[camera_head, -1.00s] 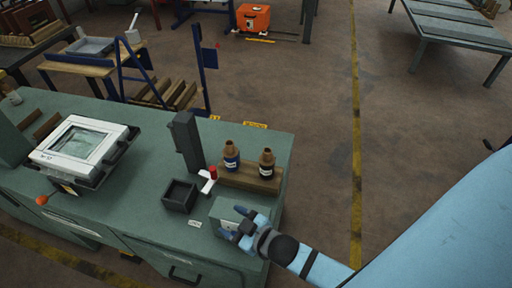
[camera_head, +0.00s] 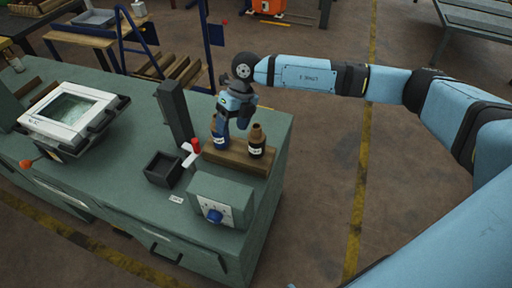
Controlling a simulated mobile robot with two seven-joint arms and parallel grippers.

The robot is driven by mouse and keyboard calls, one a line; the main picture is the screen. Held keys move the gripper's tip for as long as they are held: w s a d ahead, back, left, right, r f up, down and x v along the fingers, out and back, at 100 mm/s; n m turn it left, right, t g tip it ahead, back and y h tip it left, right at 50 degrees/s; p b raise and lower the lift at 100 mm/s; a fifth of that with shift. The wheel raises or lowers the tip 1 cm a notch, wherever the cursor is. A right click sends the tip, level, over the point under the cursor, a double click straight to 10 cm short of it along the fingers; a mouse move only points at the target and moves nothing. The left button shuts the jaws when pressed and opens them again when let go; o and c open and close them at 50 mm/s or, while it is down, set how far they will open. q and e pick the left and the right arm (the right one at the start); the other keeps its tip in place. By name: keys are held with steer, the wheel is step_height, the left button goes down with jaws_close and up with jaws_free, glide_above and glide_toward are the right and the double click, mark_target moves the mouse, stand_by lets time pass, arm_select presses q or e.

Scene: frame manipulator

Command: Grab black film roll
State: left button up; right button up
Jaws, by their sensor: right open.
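Two small bottle-like rolls with brown tops stand upright on a wooden block (camera_head: 232,158). The black roll (camera_head: 256,142) is on the right, and the blue roll (camera_head: 219,136) is on the left. My right gripper (camera_head: 232,122) is open and points down just above the block, its fingers in front of and beside the blue roll's top. The black roll is just to the right of the fingers and stands free of them. Whether a finger touches the blue roll cannot be told. My left gripper is out of view.
The green bench (camera_head: 130,150) also bears a dark post (camera_head: 174,110), an open black box (camera_head: 163,169), a red-topped white piece (camera_head: 193,150), a grey box with a blue knob (camera_head: 222,200) and a white screen unit (camera_head: 68,113). The floor to the right is clear.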

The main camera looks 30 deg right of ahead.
mark_target(257, 126)
steer(key=w+d+r+m+t+h, duration=0.1)
steer(key=w+d+r+h, duration=0.25)
steer(key=d, duration=0.55)
steer(key=shift+h, duration=0.35)
steer(key=f, duration=0.8)
steer(key=shift+w+d+f, duration=0.25)
steer(key=shift+d+f, duration=0.1)
steer(key=shift+f, duration=0.05)
steer(key=shift+f+p, duration=0.55)
steer(key=shift+f, duration=2.15)
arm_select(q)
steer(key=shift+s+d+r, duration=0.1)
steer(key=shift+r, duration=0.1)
arm_select(e)
jaws_close()
